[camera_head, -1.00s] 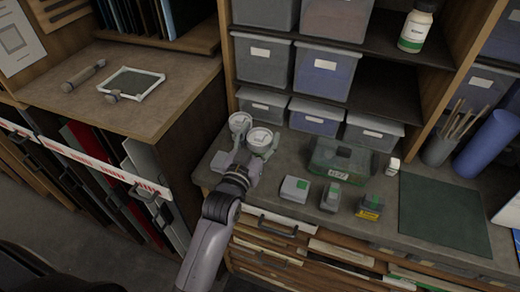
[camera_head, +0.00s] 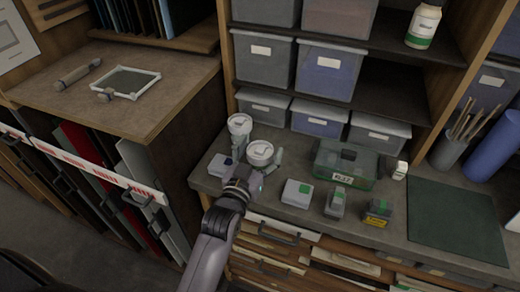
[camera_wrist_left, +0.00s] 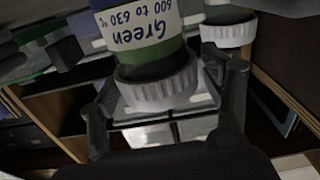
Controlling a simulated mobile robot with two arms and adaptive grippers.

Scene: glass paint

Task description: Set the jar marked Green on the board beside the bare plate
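The jar marked Green (camera_wrist_left: 145,40) shows inverted in the left wrist view, its label readable and its ribbed white cap (camera_wrist_left: 157,85) between my fingers. In the head view it appears to be the nearer white-capped jar (camera_head: 260,154). Finger contact is partly hidden. A second white-capped jar (camera_head: 240,125) stands just behind and left. A dark plate in a pale frame (camera_head: 132,82) lies on the left bench. A bare dark green sheet (camera_head: 455,215) lies on the right worktop. My right gripper is out of view.
Storage bins (camera_head: 317,117) line the back. A roller-like tool (camera_head: 80,74) lies left of the framed plate. Bare bench lies in front of it.

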